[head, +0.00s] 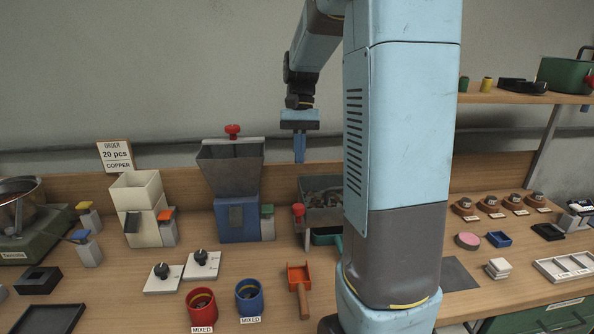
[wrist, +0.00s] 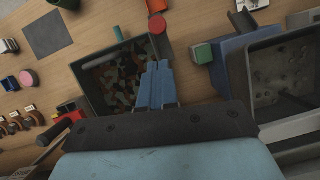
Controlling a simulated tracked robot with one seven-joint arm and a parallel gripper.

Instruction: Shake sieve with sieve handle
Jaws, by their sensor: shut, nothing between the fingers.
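The sieve (head: 322,215) is a dark box of small mixed pieces, standing right of the blue hopper machine and partly hidden by my arm. In the wrist view the handle (wrist: 157,24) appears as a red round knob beyond my fingertips. My gripper (head: 300,160) is shut and empty, pointing down above the sieve, apart from the handle.
The blue hopper machine (head: 238,217) with a green button (head: 267,210) stands close left of the sieve. An orange scoop (head: 301,285), a red cup (head: 202,308) and a blue cup (head: 249,299) stand in front.

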